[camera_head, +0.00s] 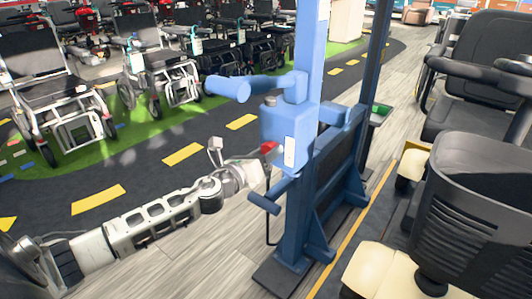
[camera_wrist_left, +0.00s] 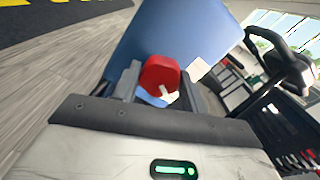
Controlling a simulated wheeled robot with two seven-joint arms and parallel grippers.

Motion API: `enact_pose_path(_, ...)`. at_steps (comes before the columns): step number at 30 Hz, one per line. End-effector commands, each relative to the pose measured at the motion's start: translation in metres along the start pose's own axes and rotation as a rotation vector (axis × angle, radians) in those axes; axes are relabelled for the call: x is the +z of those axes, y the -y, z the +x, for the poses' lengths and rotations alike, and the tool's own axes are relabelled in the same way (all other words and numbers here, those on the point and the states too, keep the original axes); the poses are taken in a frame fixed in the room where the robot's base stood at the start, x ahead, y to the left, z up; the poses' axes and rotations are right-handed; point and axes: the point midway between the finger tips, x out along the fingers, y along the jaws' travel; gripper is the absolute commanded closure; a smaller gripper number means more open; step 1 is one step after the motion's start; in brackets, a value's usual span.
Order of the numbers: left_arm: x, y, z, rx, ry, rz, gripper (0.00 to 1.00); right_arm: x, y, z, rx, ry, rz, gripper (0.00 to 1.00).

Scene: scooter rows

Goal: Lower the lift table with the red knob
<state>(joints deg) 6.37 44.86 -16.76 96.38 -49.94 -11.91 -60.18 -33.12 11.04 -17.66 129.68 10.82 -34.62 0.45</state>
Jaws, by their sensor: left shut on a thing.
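The red knob (camera_head: 269,147) sits low on the side of the blue control box (camera_head: 283,124) of the lift. In the left wrist view the knob (camera_wrist_left: 160,76) shows between the two fingers, with the blue housing (camera_wrist_left: 175,35) behind it. My left gripper (camera_head: 262,160) reaches in from the left and is shut on the knob; it also shows in the left wrist view (camera_wrist_left: 158,86). The lift's dark blue frame (camera_head: 300,210) stands upright on the floor. My right gripper is in neither view.
Several wheelchairs (camera_head: 50,85) stand on green and black flooring at the back left. Black scooter seats (camera_head: 470,215) fill the right side, close to the lift. The grey wood floor (camera_head: 215,250) left of the lift is clear.

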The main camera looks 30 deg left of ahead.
Motion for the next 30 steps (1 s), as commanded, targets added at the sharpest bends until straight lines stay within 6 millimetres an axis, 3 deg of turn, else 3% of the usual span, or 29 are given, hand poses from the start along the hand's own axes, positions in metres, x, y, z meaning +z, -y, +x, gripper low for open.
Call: enact_pose_path(30, 0.002, 0.0, 0.0, 0.002, 0.001, -0.932, 0.8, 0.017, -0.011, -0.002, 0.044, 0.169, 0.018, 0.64)
